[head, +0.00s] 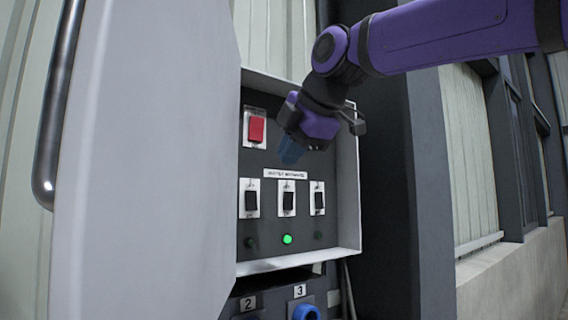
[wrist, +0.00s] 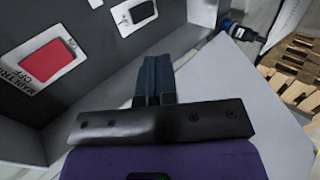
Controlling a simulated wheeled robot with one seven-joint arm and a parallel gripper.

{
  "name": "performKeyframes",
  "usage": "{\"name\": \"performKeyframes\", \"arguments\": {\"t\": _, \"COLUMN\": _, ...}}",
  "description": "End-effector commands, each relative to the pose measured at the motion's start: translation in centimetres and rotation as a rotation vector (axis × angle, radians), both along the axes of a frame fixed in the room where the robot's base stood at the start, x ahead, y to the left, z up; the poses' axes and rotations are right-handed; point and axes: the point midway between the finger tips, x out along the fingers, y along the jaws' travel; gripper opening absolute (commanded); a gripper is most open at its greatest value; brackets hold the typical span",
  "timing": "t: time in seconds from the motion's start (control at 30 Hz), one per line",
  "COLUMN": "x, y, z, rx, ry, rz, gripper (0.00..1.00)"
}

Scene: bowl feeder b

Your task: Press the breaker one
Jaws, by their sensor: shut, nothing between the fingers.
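An open grey panel box (head: 350,200) holds three black rocker breakers in a row: a left one (head: 250,201), a middle one (head: 287,201) and a right one (head: 318,200). Their small labels are too small to read, so I cannot tell which is breaker one. One black breaker (wrist: 141,12) also shows at the top of the wrist view. My gripper (head: 290,153) is in front of the panel, above the breaker row and right of the red switch. Its blue fingers (wrist: 153,75) are shut and empty, apart from any breaker in the wrist view.
A red main switch (head: 256,129) sits at the panel's upper left. Below the breakers, a green lamp (head: 287,239) is lit in the middle, between two dark lamps. A large open door (head: 150,160) stands at the left. A blue socket (head: 306,312) marked 3 is below the box.

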Motion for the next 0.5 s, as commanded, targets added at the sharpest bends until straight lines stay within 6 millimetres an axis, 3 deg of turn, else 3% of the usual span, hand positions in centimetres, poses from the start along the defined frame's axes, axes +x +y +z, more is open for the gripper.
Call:
{"name": "performKeyframes", "arguments": {"t": 0.37, "x": -0.12, "y": -0.05, "z": 0.01, "rx": 0.0, "ry": 0.0, "rz": 0.0, "gripper": 0.0}}
{"name": "performKeyframes", "arguments": {"t": 0.5, "x": -0.37, "y": -0.13, "z": -0.86, "rx": -0.002, "ry": 0.001, "rz": 0.002, "gripper": 0.0}}
